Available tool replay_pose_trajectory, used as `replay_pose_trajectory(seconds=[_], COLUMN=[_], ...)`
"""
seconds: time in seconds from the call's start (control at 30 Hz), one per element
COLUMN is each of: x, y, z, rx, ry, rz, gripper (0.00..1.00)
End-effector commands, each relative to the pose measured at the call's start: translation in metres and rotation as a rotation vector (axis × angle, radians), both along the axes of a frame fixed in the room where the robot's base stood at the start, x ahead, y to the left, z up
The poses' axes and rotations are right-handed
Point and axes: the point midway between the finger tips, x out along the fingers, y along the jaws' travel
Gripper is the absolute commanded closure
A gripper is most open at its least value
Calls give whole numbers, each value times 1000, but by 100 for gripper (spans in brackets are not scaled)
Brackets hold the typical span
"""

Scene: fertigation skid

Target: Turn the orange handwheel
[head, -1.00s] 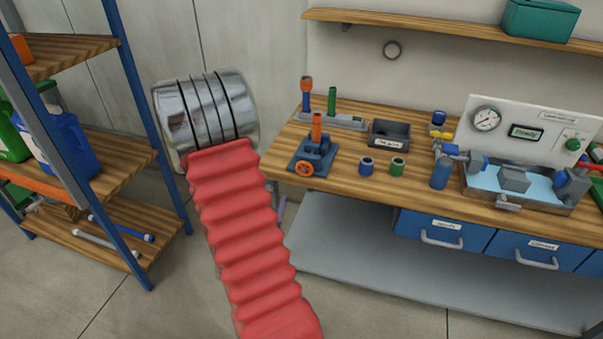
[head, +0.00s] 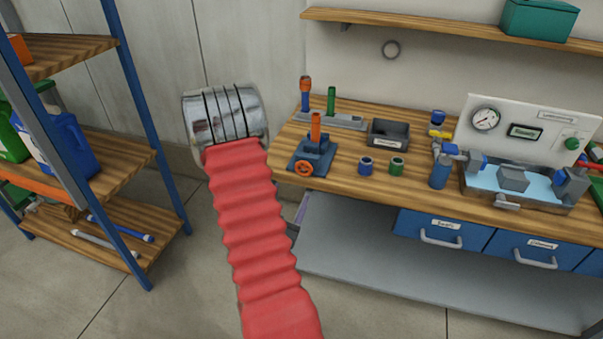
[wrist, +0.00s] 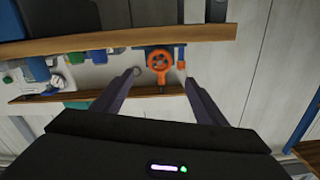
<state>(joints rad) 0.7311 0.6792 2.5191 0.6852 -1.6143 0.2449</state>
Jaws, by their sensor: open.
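The orange handwheel (head: 304,168) is on the front of a small dark blue vise-like device (head: 313,155) at the left end of the workbench. An orange upright piece (head: 316,127) stands in that device. In the wrist view, the handwheel (wrist: 160,59) shows beyond my gripper (wrist: 158,78), between the two spread fingers and apart from them. My gripper is open and empty. In the head view, my arm with its red sleeve rises left of the bench and hides the gripper's fingers.
The wooden workbench (head: 345,187) carries a grey bin (head: 389,133), a blue ring (head: 365,165), a green ring (head: 397,166) and a gauge rig (head: 510,125) at right. Blue drawers (head: 443,230) hang below. A shelf rack (head: 120,147) stands at left.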

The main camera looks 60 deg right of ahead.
Motion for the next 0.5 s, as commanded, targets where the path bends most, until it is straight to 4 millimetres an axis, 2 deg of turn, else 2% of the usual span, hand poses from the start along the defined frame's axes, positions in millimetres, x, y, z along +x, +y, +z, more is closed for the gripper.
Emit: replay_pose_trajectory(seconds=[0.5], x=[12], y=[-78], z=[0], rx=[-1], ry=[-2], rz=[-2], gripper=[34])
